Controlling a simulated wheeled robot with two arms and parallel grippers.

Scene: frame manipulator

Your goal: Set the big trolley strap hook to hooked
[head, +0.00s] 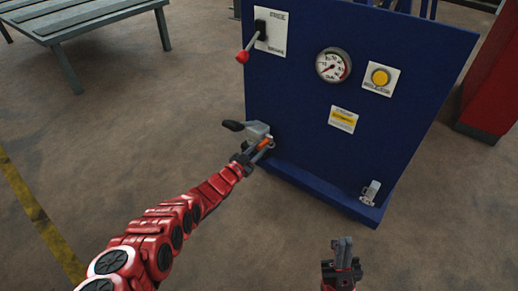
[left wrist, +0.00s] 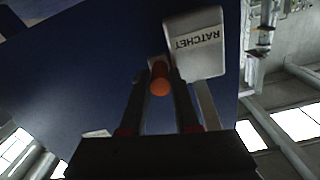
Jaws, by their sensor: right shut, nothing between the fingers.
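The grey ratchet body (head: 258,130) with a black handle (head: 233,126) sits at the lower left of the blue panel. In the left wrist view the grey block marked RATCHET (left wrist: 195,43) shows. My left gripper (head: 265,145) is at the ratchet, its fingers apart on either side of an orange piece (left wrist: 160,87). Whether they press on it I cannot tell. A small metal bracket (head: 371,192) is at the panel's lower right; I cannot tell which part is the hook. My right gripper (head: 342,246) is shut and empty, below the panel and apart from it.
The blue panel (head: 300,108) carries a lever with a red knob (head: 242,57), a gauge (head: 333,65), a yellow button (head: 380,77) and a yellow label (head: 343,119). A grey bench (head: 80,18) stands at upper left, a red cabinet (head: 492,95) at right. The floor in front is clear.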

